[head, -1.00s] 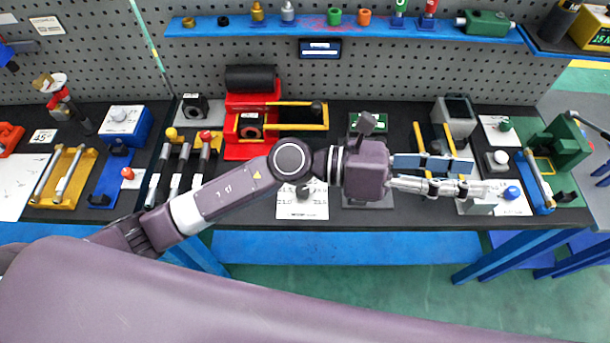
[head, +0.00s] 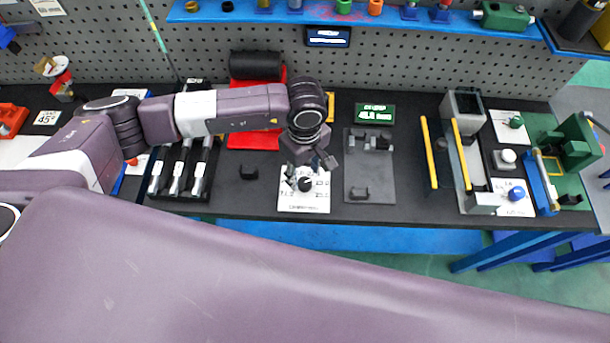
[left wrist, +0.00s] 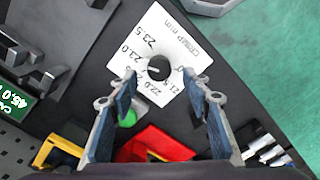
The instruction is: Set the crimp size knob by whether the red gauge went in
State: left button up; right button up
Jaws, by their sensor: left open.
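The crimp size knob (head: 305,185) is a black knob on a white plate (head: 318,203) near the bench's front edge. In the left wrist view the knob (left wrist: 159,67) sits on its plate (left wrist: 148,40), which has printed numbers including 23.0 and 23.5. My left gripper (head: 304,177) is open, pointing down above the knob, with the knob showing between its fingertips. Whether they touch cannot be told. Several silver gauges (head: 176,178) lie in a rack to the left; my arm hides their far ends, so the red one's colour does not show. My right gripper is not in view.
A green display (head: 374,114) stands behind a grey fixture plate (head: 369,180) right of the knob. A red stand (head: 255,140) is behind left, and a small black block (head: 248,173) is left of the plate. Yellow rails (head: 428,153) and a grey box (head: 463,108) stand farther right.

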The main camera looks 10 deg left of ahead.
aim_at(305, 182)
pick_arm(q)
jog(key=shift+f+p, duration=0.5)
jog(key=shift+f, duration=1.5)
jog(key=shift+w, duration=0.1)
jog(key=c, duration=1.2)
